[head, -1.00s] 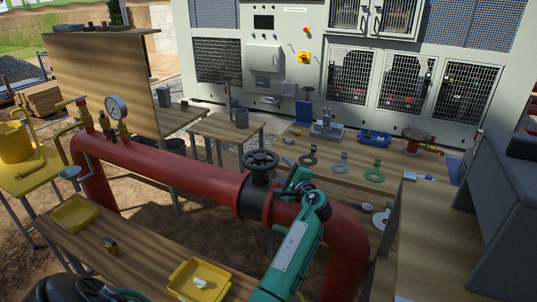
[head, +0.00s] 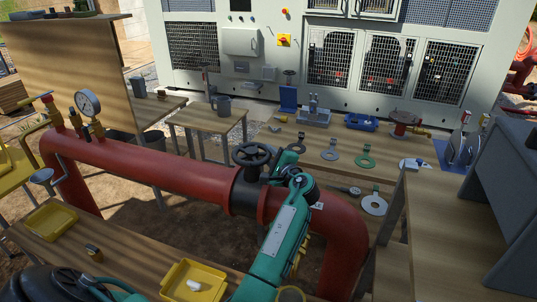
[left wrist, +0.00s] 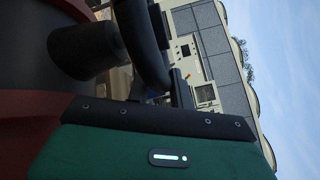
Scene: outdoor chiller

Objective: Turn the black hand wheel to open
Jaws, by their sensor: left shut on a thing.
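The black hand wheel (head: 254,155) sits on top of a black valve body (head: 243,195) in the red pipe, near the middle of the head view. My left gripper (head: 272,168) reaches it from the right and is shut on its rim. In the left wrist view the wheel's thick black rim (left wrist: 143,42) runs close in front of the green gripper body. The exact finger contact is partly hidden by the gripper. My right gripper is not in view.
The red pipe (head: 165,170) runs across the front, with a pressure gauge (head: 88,103) at its left. A wooden table (head: 330,150) behind holds flanges and tools. A yellow tray (head: 193,281) lies on the front bench. A grey chiller cabinet (head: 240,75) stands behind.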

